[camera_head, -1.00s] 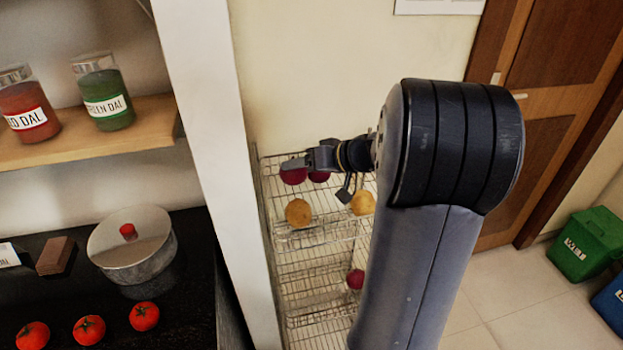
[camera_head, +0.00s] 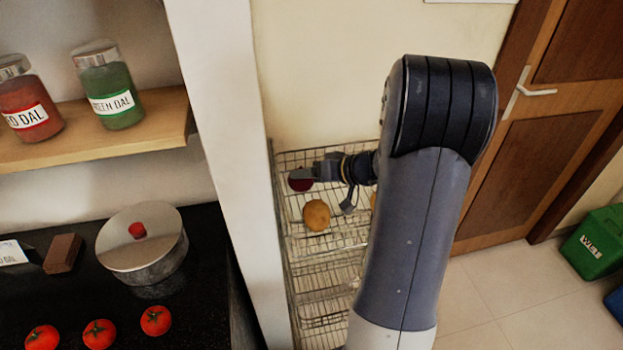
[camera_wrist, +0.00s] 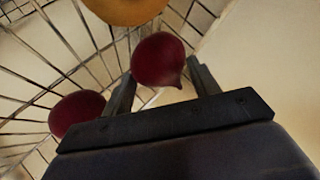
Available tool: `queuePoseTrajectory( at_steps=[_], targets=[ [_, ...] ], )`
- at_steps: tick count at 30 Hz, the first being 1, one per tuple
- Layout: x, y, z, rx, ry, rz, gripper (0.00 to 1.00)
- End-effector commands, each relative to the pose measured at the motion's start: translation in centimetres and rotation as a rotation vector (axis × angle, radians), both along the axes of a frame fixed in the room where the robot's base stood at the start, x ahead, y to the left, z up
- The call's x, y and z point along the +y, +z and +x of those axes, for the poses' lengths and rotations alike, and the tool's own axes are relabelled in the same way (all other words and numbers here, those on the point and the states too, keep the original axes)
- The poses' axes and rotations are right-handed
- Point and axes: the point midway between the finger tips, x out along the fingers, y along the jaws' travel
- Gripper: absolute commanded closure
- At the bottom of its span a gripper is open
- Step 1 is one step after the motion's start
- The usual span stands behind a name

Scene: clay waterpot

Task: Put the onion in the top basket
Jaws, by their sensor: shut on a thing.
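A dark red onion (camera_wrist: 158,58) sits between the two fingers of my gripper (camera_wrist: 163,74) in the wrist view, and the gripper is shut on it. A second red onion (camera_wrist: 77,113) lies on the wire basket to the left, outside the fingers. In the head view my gripper (camera_head: 300,173) is over the left part of the top basket (camera_head: 345,155). One red onion (camera_head: 300,184) shows at its fingers there; I cannot tell which of the two it is. My arm hides the right part of the rack.
A yellow-brown potato (camera_head: 316,215) lies in the top basket, and one (camera_wrist: 125,8) shows in the wrist view. Lower baskets (camera_head: 325,310) are below. A white wall edge (camera_head: 215,130) stands left of the rack. A counter with a pot (camera_head: 145,245) and tomatoes (camera_head: 100,333) is further left.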

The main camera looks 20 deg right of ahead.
Motion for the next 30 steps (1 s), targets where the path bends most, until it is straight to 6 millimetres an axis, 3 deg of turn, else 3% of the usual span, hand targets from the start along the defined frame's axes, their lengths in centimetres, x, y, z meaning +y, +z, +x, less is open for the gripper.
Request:
queuePoseTrajectory(
  at_steps=[5, 18, 19, 21, 30],
  targets=[
    [0.0, -1.7, 0.0, 0.001, -0.001, 0.001, 0.68],
    [0.0, -2.1, 0.0, -0.002, -0.001, 0.000, 0.68],
    [0.0, -2.1, 0.0, -0.001, 0.000, 0.000, 0.42],
    [0.0, -2.0, 0.0, -0.001, 0.000, 0.000, 0.36],
    [0.0, -1.9, 0.0, 0.000, 0.000, 0.000, 0.34]
  ],
)
